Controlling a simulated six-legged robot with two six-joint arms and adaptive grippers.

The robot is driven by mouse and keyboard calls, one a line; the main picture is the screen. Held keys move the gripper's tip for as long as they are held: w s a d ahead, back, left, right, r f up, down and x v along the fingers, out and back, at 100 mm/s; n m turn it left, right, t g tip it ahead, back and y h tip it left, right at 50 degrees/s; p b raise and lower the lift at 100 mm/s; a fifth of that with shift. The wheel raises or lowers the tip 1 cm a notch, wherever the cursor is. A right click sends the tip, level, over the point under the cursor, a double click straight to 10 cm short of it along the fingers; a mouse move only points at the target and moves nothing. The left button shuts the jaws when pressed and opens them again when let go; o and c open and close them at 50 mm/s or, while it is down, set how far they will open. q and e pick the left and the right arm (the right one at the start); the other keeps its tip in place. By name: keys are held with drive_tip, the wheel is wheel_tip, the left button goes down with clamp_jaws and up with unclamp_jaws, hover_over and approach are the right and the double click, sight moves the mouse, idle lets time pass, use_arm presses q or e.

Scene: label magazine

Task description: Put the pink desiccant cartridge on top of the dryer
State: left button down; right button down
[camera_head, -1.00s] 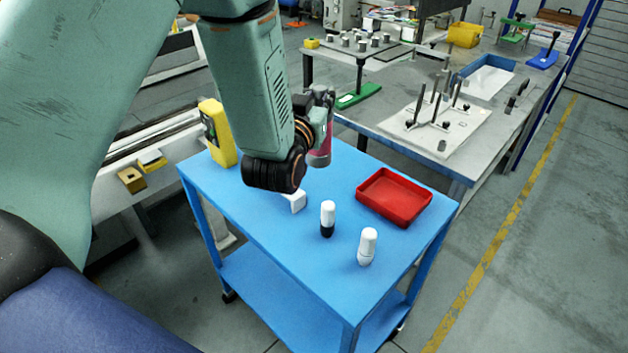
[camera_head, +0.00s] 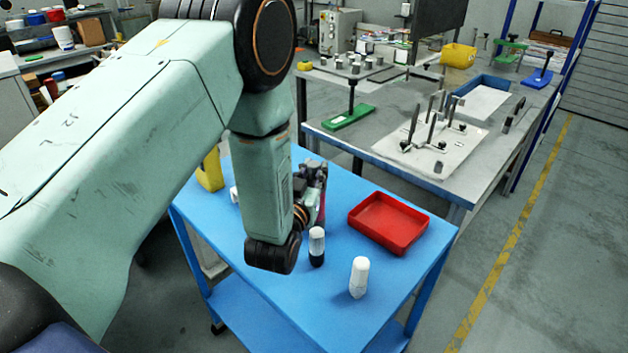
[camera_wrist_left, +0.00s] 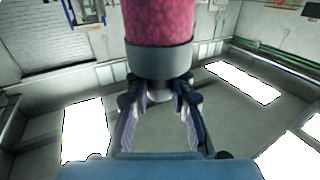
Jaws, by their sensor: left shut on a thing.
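The pink desiccant cartridge (camera_wrist_left: 160,22), with a grey collar and a narrower grey neck, is held in my left gripper (camera_wrist_left: 160,108), whose fingers are shut around the neck. In the head view a sliver of the cartridge (camera_head: 321,211) shows beside my left gripper (camera_head: 316,182), over the blue cart between the forearm and the red tray. The forearm hides part of the gripper. I cannot tell which thing is the dryer. My right gripper is not in view.
The blue cart top (camera_head: 400,285) bears a red tray (camera_head: 351,219), a white-topped dark bottle (camera_head: 317,243), a white bottle (camera_head: 359,277) and a yellow device (camera_head: 211,172) partly behind my arm. A grey workbench (camera_head: 345,142) with fixtures stands behind. The floor at right is clear.

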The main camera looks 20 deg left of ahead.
use_arm(q)
drive_tip(key=shift+f, duration=0.65)
drive_tip(key=shift+s+d+f, duration=0.15)
drive_tip(key=shift+s, duration=0.2)
drive_tip(key=shift+w+f, duration=0.1)
drive_tip(key=shift+w, duration=0.1)
drive_tip(key=c, duration=1.6)
unclamp_jaws()
drive_tip(key=shift+f, duration=0.15)
drive_tip(key=o, duration=0.4)
drive_tip(key=shift+s+r, duration=0.2)
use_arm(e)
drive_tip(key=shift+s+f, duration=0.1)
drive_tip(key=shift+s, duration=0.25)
use_arm(q)
drive_tip(key=shift+w+f, duration=0.1)
drive_tip(key=shift+w, duration=0.05)
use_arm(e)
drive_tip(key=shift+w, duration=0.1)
use_arm(q)
drive_tip(key=shift+w, duration=0.1)
